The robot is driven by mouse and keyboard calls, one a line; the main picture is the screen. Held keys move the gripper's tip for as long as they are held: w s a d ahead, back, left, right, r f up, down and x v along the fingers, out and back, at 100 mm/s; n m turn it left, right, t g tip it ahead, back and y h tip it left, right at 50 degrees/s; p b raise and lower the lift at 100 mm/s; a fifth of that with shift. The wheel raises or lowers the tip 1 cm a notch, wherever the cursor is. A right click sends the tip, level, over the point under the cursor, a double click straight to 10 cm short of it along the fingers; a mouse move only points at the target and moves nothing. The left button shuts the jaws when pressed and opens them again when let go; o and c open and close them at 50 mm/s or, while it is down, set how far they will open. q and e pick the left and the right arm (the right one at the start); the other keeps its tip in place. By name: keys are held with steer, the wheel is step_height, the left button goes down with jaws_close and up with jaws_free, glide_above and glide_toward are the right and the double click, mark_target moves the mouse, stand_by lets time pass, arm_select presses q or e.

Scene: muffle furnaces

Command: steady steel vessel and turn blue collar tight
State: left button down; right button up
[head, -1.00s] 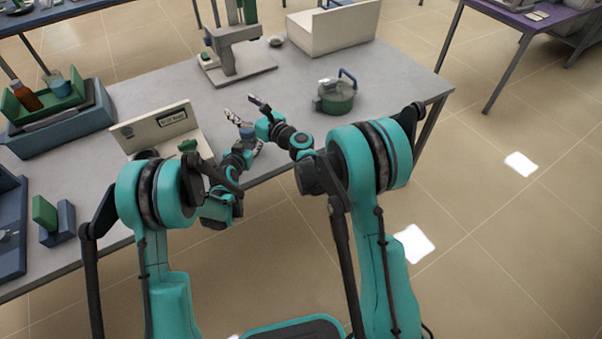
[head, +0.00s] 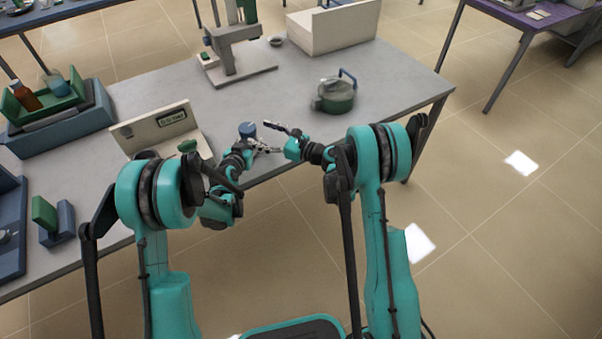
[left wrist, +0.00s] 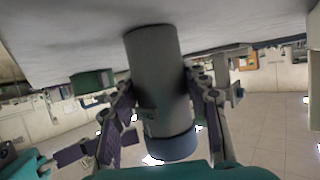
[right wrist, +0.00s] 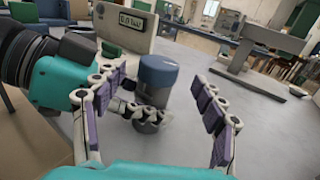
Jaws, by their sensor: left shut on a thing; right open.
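The steel vessel is a grey upright cylinder with a blue collar (head: 247,130) on its top, near the front edge of the table. My left gripper (left wrist: 160,110) is shut on the steel vessel (left wrist: 158,75), with a finger on each side of the grey body. The left wrist view shows it upside down, blue end lowest. My right gripper (right wrist: 170,105) is open and empty. In the right wrist view the blue collar (right wrist: 158,72) lies ahead between its fingers, apart from them. The vessel's lower body is partly hidden there by the left fingers.
A beige box with a display (head: 160,128) stands left of the vessel. A green pot (head: 335,96) with a handle stands to the right. A grey press-like stand (head: 235,60) is behind. The tabletop (head: 300,85) between them is clear.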

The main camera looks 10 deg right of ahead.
steer(key=s+d+r+n+g+h, duration=0.1)
steer(key=s+d+r+n+h, duration=0.1)
steer(key=s+n, duration=0.4)
steer(key=s+d+r+n+g+h, duration=0.2)
steer(key=s+n, duration=0.4)
steer(key=s, duration=0.4)
steer(key=s+d+r+n+g+h, duration=0.1)
steer(key=s+r+n+h, duration=0.3)
steer(key=s, duration=0.5)
steer(key=shift+d+r+n+h, duration=0.25)
steer(key=shift+d+n+h, duration=0.65)
steer(key=shift+n, duration=0.4)
